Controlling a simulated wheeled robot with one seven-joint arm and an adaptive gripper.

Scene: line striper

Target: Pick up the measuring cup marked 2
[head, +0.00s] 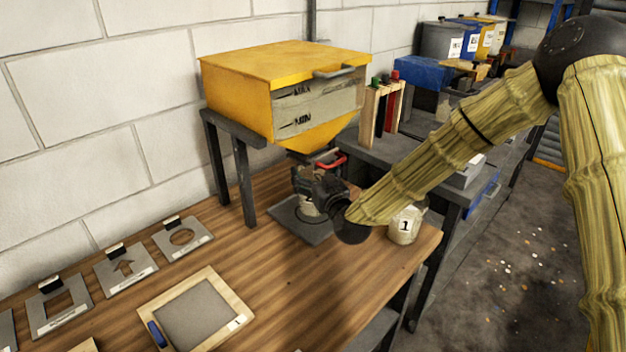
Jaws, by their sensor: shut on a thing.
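My gripper (313,188) is below the outlet of the yellow hopper, over a dark grey plate on the wooden bench. It is shut on a pale cup (308,209), mostly hidden behind the fingers and wrist. No number shows on this cup, so I cannot read whether it is the one marked 2. I cannot tell whether its base touches the plate. Another pale cup, marked 1 (405,226), stands upright on the bench to the right, partly behind my arm.
The yellow hopper (236,107) stands on a dark frame close above my gripper, with a red handle (331,163) at its outlet. The dark grey plate (288,222) lies below. Stencil plates (182,238) and a framed screen (195,312) lie left and in front. Bins stand at the back.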

